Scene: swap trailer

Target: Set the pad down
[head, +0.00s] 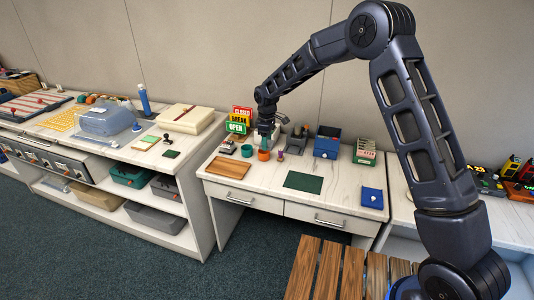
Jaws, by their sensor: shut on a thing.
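My gripper (266,127) is at the back of the white desk, in front of the sign stand. It is small in the head view and is shut on a small teal-green thing (266,139), which I take to be the pad. The fingers hide part of it, and its exact shape is unclear. An orange cup-like thing (263,155) stands just below it in the picture. I cannot tell whether the two touch. A flat dark green mat (303,182) lies bare at the front middle of the desk.
The desk (255,201) also holds a wooden board (230,168), a green round thing (247,150), a blue box (327,147), a card rack (364,151) and a blue pad-like block (372,198). A wooden slatted bench (330,268) is in front.

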